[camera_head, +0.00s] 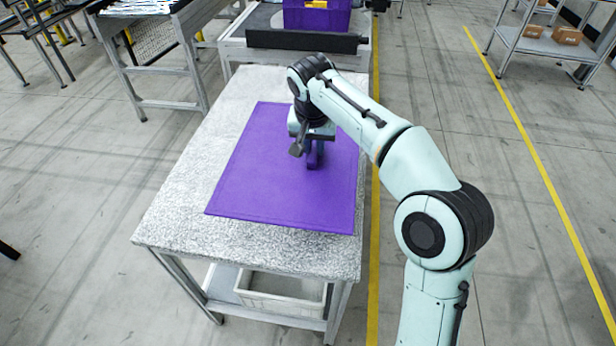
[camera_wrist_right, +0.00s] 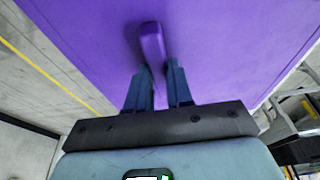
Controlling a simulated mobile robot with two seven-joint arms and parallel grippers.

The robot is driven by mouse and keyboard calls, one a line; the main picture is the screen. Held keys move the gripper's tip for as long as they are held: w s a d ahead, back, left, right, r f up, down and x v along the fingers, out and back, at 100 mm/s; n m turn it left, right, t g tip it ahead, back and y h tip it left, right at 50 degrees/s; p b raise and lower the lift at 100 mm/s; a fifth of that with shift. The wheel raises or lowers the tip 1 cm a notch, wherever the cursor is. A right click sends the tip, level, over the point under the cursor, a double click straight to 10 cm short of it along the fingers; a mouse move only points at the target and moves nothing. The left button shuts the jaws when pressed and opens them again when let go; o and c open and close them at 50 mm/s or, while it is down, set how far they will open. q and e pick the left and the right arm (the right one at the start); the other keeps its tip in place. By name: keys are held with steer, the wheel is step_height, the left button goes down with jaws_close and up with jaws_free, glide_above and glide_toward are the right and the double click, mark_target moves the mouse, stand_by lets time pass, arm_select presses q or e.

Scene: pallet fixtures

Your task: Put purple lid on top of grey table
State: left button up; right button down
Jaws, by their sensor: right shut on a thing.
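The purple lid (camera_head: 270,190) is a flat rectangular panel. In the head view it lies over the grey table (camera_head: 165,220), a speckled top on metal legs. I cannot tell whether it rests fully on the surface. A raised purple handle stands at its middle. My right gripper (camera_head: 312,150) is above the lid, pointing down, shut on this handle. In the right wrist view the two fingers sit on either side of the handle (camera_wrist_right: 153,45), with the lid (camera_wrist_right: 225,40) filling the upper part. My left gripper is not in view.
A purple crate (camera_head: 316,15) stands on a station beyond the table. A white bin (camera_head: 281,292) sits on the table's lower shelf. A metal rack (camera_head: 165,75) is at the back left. A shelf with boxes (camera_head: 545,42) is at the far right. Open floor lies on both sides.

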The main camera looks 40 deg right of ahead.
step_height(320, 180, down, 10)
steer(key=shift+r+b, duration=0.25)
steer(key=shift+b, duration=0.95)
step_height(320, 180, down, 3)
steer(key=shift+r+b, duration=0.15)
steer(key=shift+b, duration=0.2)
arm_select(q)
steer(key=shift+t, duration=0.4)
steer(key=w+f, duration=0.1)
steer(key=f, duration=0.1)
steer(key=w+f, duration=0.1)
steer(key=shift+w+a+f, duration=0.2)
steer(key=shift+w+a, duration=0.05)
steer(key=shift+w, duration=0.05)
arm_select(e)
steer(key=shift+f, duration=0.25)
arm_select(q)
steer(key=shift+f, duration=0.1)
arm_select(e)
steer(key=shift+f, duration=0.1)
steer(key=c, duration=1)
jaws_free()
